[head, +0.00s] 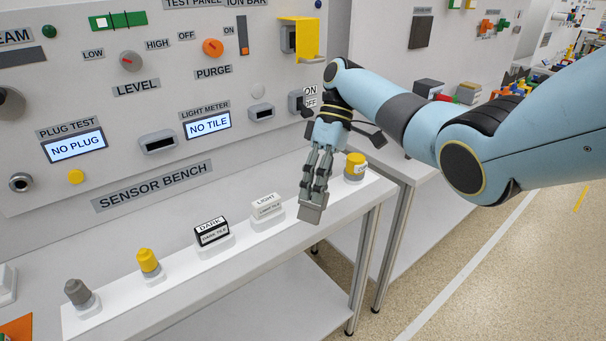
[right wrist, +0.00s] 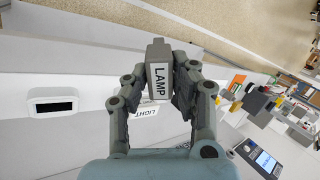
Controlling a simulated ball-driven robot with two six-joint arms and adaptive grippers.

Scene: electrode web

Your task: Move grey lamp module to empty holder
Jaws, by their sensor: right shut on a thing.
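The grey lamp module (head: 312,209) is a small block held in my right gripper (head: 318,185), over the front strip of the sensor bench. In the right wrist view the lamp module (right wrist: 158,72) shows its LAMP label between the two fingers of the right gripper (right wrist: 160,95), which are shut on its sides. It hangs between the light tile (head: 267,206) and the yellow-capped piece (head: 355,165). I see no clearly empty holder on the strip; the part behind the gripper is hidden. My left gripper is not in view.
The strip (head: 190,268) also carries a dark tile (head: 211,231), a yellow plug (head: 147,261) and a grey plug (head: 77,291). The upright panel (head: 120,190) behind has sockets, knobs and displays reading NO PLUG and NO TILE. Open floor lies at the right.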

